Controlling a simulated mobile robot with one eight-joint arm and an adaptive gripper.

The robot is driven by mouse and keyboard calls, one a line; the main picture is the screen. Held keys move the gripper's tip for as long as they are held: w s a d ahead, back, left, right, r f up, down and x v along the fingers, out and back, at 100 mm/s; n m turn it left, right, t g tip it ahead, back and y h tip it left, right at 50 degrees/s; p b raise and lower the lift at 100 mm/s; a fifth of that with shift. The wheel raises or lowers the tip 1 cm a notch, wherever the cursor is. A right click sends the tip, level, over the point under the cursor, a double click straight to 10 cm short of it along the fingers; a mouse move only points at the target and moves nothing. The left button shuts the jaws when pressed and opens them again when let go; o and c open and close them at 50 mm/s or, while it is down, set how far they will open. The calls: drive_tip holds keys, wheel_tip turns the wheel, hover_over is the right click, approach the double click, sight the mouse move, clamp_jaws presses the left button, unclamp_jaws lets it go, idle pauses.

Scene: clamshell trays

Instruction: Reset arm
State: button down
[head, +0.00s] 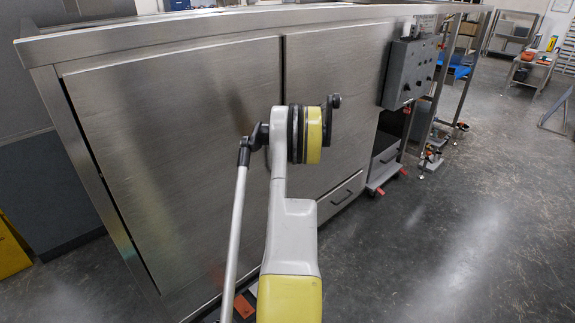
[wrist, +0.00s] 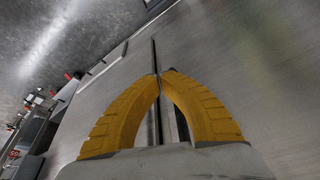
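My gripper (wrist: 159,76) shows in the wrist view with two yellow ribbed fingers. Their tips meet at the top and nothing shows between them, so it is shut and empty. Behind the fingers are the steel cabinet front (wrist: 240,60) and a dark vertical gap between its panels. In the head view my grey and yellow arm stands in front of the steel cabinet (head: 180,130). My gripper cannot be made out there; the arm's joint hides part of the cabinet doors.
A grey control box (head: 408,72) with knobs is fixed at the cabinet's right end. A low drawer (head: 341,195) sits beneath the right door. Grey floor (head: 470,220) is open to the right. A yellow object (head: 10,250) stands at the left edge. Shelves (head: 512,30) stand far back.

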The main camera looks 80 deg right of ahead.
drive_tip(key=shift+s+a+r, duration=0.2)
drive_tip(key=shift+s+r, duration=0.15)
drive_tip(key=shift+r, duration=0.3)
drive_tip(key=shift+s+a+r, duration=0.15)
drive_tip(key=shift+s+r, duration=0.15)
drive_tip(key=shift+r, duration=0.3)
